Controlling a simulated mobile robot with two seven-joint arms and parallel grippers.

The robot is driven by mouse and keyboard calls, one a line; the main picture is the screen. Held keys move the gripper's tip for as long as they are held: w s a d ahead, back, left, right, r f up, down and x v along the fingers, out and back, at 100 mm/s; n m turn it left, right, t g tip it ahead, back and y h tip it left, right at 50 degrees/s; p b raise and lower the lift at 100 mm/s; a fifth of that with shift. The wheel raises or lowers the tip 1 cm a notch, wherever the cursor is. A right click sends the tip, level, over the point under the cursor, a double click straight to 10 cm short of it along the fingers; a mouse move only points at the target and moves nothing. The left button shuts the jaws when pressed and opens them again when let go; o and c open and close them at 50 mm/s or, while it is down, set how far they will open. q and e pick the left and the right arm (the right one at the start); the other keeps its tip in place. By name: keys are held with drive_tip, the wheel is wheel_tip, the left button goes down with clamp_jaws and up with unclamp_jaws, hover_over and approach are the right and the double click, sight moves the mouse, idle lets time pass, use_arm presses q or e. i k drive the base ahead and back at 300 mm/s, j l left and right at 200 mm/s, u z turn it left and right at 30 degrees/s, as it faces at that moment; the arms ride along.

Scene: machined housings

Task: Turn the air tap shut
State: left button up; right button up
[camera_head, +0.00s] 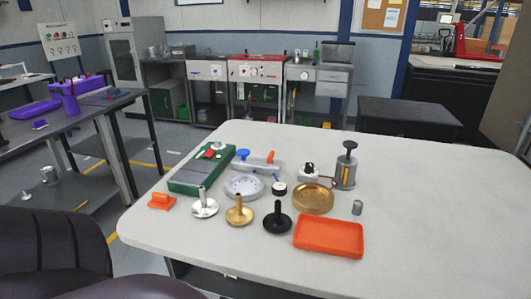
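A light grey bar-shaped block (256,167) lies on the table behind the round parts. It carries a blue knob (243,154) at its left and a short orange lever (270,157) at its right, tilted up. This looks like the air tap, but I cannot tell for sure which handle is the tap's or whether it is open or shut. A small white box with a black knob (309,169) stands to its right. Neither of my grippers is in view.
On the pale table (430,200) are a green tray (184,181), a white round housing (245,186), a brass housing (313,199), several stemmed discs, an orange tray (329,237) and a grey cylinder with black handle (345,170). The table's right side is clear.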

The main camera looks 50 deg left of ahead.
sight(270, 159)
drive_tip(key=u, duration=1.6)
